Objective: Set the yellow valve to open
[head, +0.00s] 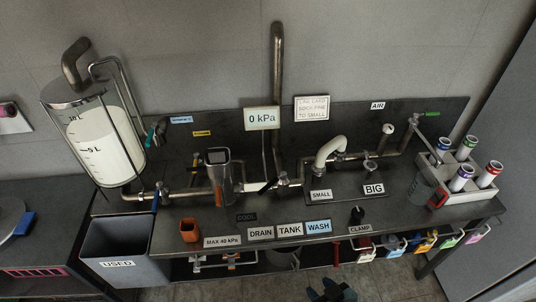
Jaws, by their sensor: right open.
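My right gripper (332,291) is at the bottom edge, open and empty, in front of the bench and apart from all pipework. My left gripper is not in view.
A tank (95,140) of pale liquid stands at left, above a grey USED bin (125,262). Coloured tags hang below the bench edge.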

